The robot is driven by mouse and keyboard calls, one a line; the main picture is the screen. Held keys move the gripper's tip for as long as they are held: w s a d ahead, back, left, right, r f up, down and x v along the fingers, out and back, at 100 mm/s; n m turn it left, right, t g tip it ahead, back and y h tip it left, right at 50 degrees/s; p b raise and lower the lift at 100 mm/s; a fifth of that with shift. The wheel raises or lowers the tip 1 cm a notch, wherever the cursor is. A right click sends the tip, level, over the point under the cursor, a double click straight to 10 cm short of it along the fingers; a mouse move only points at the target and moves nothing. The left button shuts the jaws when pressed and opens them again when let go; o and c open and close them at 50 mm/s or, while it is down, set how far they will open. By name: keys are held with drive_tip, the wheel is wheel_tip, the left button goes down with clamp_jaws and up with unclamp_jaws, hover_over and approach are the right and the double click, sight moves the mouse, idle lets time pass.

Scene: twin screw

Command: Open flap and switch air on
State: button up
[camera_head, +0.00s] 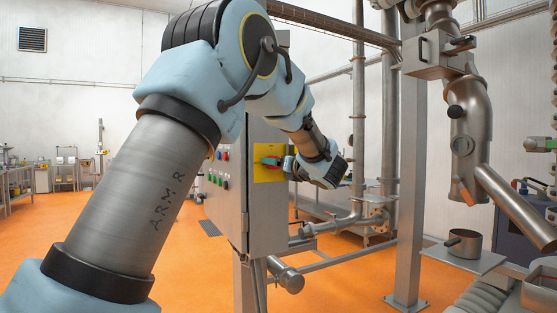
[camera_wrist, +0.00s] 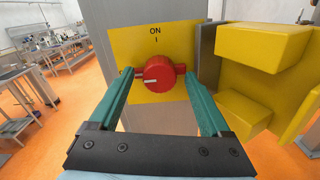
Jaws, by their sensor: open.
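A red rotary switch (camera_wrist: 158,73) sits on a yellow plate (camera_wrist: 125,50) marked "ON" and "I". Its red bar lies roughly horizontal. A yellow flap (camera_wrist: 255,80) with two raised blocks stands swung open to the right of the switch. My gripper (camera_wrist: 160,78) is open, with one teal finger on each side of the switch. I cannot tell whether the fingers touch the bar's ends. In the head view, my gripper (camera_head: 276,161) is at the yellow plate (camera_head: 267,174) on the grey cabinet's side; the flap cannot be made out there.
The grey cabinet (camera_head: 228,205) has several coloured buttons on its front. A steel post (camera_head: 410,190) and pipes (camera_head: 359,110) stand to the right of my arm. A small steel pot (camera_head: 463,243) sits on a shelf at the right.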

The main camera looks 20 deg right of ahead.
drive_tip(key=shift+w, duration=0.1)
clamp_jaws()
idle(0.7)
